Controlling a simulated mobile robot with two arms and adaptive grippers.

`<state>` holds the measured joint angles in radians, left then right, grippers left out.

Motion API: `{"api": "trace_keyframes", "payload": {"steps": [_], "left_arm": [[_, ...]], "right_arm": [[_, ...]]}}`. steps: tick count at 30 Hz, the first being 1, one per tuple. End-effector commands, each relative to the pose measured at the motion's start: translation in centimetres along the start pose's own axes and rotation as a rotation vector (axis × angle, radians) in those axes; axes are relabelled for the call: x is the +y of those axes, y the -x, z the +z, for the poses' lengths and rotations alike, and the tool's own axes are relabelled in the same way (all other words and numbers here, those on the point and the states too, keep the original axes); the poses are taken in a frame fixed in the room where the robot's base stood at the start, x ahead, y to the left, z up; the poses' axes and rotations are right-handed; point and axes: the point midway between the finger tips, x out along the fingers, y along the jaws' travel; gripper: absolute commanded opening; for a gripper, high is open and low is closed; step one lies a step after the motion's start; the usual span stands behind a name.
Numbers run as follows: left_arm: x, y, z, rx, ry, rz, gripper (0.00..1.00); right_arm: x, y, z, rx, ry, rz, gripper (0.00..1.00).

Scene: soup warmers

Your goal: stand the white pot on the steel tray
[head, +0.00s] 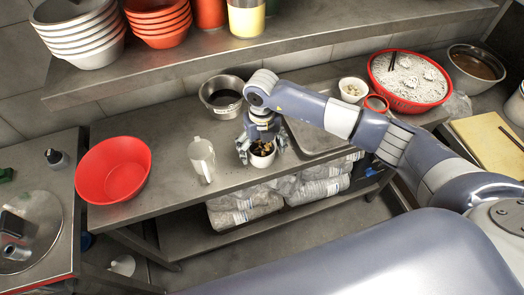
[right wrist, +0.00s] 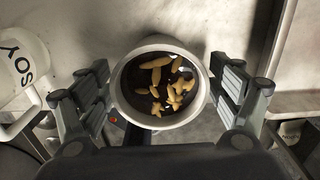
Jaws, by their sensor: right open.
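The white pot (head: 262,161) stands on the steel counter near its front edge. In the right wrist view the pot (right wrist: 119,100) is seen from above, with dark contents and yellowish pieces inside. My right gripper (head: 262,146) is over it, pointing down. Its open fingers (right wrist: 160,85) are on either side of the pot, with small gaps visible. The steel tray (head: 318,147) lies just right of the pot, partly hidden by my right arm. Its edge also shows at the right of the right wrist view (right wrist: 298,104). My left gripper is not in view.
A white jug (head: 201,160), lettered in the right wrist view (right wrist: 22,75), stands left of the pot. A steel pot (head: 221,95) is behind. A red bowl (head: 113,170) is at the left, and a red basin (head: 409,82) at the right. A shelf (head: 300,35) overhangs the back.

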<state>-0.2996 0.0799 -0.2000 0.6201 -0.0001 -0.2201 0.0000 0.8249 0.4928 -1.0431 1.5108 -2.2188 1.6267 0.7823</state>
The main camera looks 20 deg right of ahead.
Motion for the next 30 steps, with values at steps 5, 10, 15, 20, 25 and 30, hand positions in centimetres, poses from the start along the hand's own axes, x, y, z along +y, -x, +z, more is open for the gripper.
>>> {"api": "trace_keyframes", "payload": {"steps": [5,10,15,20,25,30], "left_arm": [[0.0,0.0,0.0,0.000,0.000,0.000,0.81],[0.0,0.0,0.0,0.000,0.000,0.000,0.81],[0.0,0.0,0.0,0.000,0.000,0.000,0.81],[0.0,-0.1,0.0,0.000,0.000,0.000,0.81],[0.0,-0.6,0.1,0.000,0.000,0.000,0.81],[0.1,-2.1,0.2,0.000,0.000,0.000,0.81]], "right_arm": [[0.0,0.0,0.0,0.000,0.000,0.000,0.73],[0.0,0.0,0.0,0.001,0.000,0.000,0.36],[0.0,0.0,0.0,0.000,0.000,0.000,0.32],[0.0,0.1,0.0,0.000,0.000,0.000,0.32],[0.0,0.9,0.1,-0.003,0.000,0.000,0.32],[0.0,3.6,0.2,-0.008,0.002,0.001,0.32]]}}
